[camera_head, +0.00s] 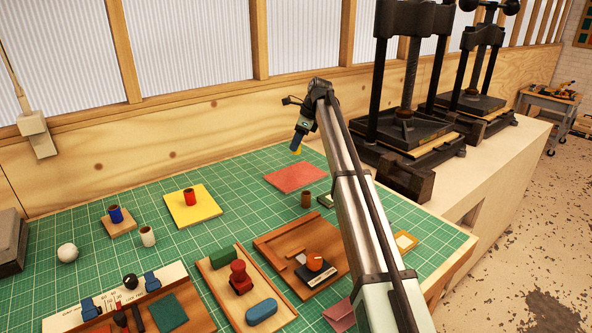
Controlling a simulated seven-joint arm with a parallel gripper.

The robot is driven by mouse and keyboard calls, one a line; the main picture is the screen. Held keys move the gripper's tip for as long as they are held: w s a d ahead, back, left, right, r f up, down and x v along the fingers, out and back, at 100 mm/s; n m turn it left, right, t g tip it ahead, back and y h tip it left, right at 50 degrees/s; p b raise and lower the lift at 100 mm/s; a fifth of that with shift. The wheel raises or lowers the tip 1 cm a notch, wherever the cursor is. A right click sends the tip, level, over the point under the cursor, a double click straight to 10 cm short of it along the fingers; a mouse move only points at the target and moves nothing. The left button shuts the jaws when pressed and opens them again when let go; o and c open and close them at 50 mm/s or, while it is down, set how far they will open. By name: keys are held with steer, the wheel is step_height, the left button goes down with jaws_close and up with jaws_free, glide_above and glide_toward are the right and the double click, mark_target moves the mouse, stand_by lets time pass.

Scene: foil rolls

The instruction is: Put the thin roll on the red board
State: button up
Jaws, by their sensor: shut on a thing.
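The red board (296,177) lies flat on the green mat near the back wall and is bare. My gripper (298,141) is above the back part of the board, pointing down. It is shut on a small, narrow yellow piece (296,150), which looks like the thin roll. Its lower end shows below the fingers, apparently clear of the board. The fingers hide the rest of it.
A brown roll (306,200) stands just in front of the red board. A red roll (189,197) stands on a yellow board (207,212), a blue roll (115,214) on a wooden board. A white roll (147,237) stands on the mat. Black presses (405,140) stand at right.

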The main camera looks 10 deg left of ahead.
step_height(320, 180, down, 9)
steer(key=shift+r, duration=0.1)
stand_by(0.4)
steer(key=shift+f, duration=0.25)
steer(key=o, duration=1)
steer(key=v, duration=1.2)
steer(key=shift+r, duration=0.2)
